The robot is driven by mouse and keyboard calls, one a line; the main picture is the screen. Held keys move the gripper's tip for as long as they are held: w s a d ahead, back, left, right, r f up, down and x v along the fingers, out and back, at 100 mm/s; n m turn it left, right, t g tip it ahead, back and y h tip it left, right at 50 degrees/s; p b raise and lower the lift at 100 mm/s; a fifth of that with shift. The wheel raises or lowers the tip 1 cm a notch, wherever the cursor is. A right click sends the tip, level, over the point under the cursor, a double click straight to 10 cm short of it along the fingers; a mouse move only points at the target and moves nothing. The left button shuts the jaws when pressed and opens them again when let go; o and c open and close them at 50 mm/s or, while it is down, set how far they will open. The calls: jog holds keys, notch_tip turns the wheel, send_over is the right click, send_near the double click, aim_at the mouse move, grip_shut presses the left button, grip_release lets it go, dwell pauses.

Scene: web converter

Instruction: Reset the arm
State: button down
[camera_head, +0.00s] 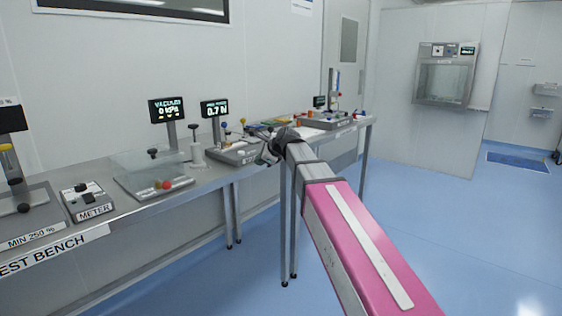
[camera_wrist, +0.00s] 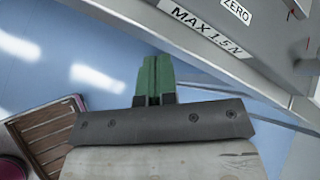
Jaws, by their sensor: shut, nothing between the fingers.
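My arm, pink and grey, reaches forward from the lower right in the head view towards the bench. My gripper (camera_wrist: 154,80) shows in the wrist view, with green fingers shut together and nothing between them. It is over blue floor, close beside the edge of a grey bench (camera_wrist: 205,50) labelled "MAX 1.5 N". In the head view the fingers are hidden at the dark far end of the arm, near the front edge of the right part of the bench.
The metal test bench (camera_head: 130,222) runs along the left wall. It carries a meter box (camera_head: 87,202), a vacuum display (camera_head: 167,110) and a second display (camera_head: 214,108). A wall cabinet (camera_head: 446,75) hangs at the back right.

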jog(key=s+d+f+n+g+h, duration=0.15)
jog(key=s+d+f+n, duration=0.35)
jog(key=d+f, duration=0.5)
jog(key=s+d+f+n+g+h, duration=0.1)
jog(key=s+d+f+n+h, duration=0.3)
jog(key=f, duration=0.9)
jog(key=s+d+f+n+g+h, duration=0.2)
jog(key=s+d+f+n+g, duration=0.1)
jog(key=s+d+f+n, duration=0.6)
jog(key=s+d+f, duration=0.4)
jog(key=s, duration=0.1)
jog(key=shift+s+d+f, duration=0.15)
jog(key=shift+s+f, duration=0.05)
jog(key=shift+s, duration=0.15)
jog(key=shift+h, duration=0.25)
